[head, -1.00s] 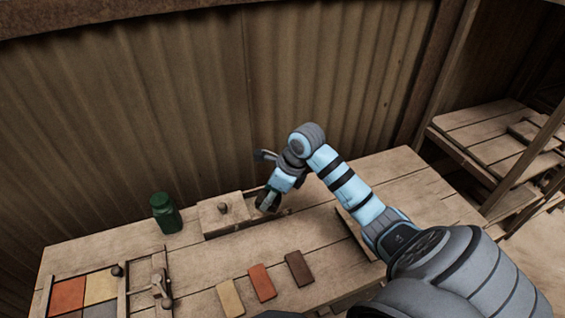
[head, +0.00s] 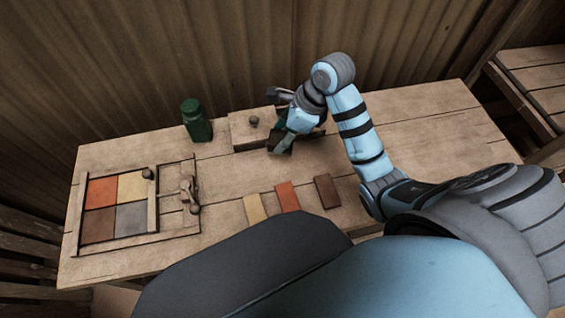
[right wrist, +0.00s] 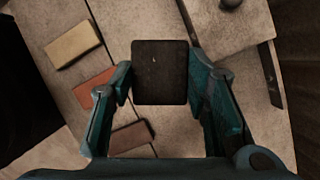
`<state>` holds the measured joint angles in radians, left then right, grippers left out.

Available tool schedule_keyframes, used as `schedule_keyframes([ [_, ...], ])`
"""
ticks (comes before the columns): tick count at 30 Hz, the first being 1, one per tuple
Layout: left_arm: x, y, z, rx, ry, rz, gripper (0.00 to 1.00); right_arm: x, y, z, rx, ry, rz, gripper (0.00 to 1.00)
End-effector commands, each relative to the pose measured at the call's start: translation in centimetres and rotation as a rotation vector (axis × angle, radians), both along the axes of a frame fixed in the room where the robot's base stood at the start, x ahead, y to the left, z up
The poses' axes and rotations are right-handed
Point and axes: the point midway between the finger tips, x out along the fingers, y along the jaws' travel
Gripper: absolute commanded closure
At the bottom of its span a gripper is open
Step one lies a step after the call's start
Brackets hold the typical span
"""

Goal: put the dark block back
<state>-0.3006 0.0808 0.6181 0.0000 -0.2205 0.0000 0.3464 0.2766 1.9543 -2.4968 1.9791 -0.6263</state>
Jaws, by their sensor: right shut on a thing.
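The dark block (right wrist: 160,72) is between the fingers of my right gripper (right wrist: 160,82) in the right wrist view. In the head view the dark block (head: 279,143) shows small and partly covered by my right gripper (head: 284,138). It is beside the right front of a wooden box (head: 243,131) with a round knob. I cannot tell whether the block touches the table. My left gripper is not in view.
A green jar (head: 196,122) stands left of the box. Yellow (head: 254,208), orange (head: 287,197) and brown (head: 327,191) tiles lie in a row in front. A frame (head: 152,212) at the left holds several coloured tiles. The table's right side is clear.

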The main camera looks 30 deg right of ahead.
Motion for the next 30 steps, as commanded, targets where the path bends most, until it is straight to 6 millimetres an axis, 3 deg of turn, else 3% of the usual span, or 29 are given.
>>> schedule_keyframes([
  [1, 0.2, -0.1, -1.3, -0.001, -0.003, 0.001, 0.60, -0.2, 0.1, -2.5, 0.001, 0.008, 0.001, 0.83],
  [12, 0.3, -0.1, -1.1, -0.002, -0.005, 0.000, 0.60, -0.1, 0.1, -8.7, 0.002, 0.005, 0.000, 0.83],
  [24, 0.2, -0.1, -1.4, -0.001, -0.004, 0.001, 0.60, 0.0, 0.1, -9.8, 0.000, 0.001, 0.001, 0.83],
  [25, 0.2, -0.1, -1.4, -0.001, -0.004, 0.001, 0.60, 0.0, 0.1, -9.8, 0.000, 0.001, 0.001, 0.56],
  [28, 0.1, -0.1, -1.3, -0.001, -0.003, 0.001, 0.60, 0.0, 0.1, -9.7, 0.000, 0.001, 0.000, 0.40],
  [30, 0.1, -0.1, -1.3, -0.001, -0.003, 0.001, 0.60, 0.0, 0.1, -9.7, 0.000, 0.001, 0.000, 0.37],
])
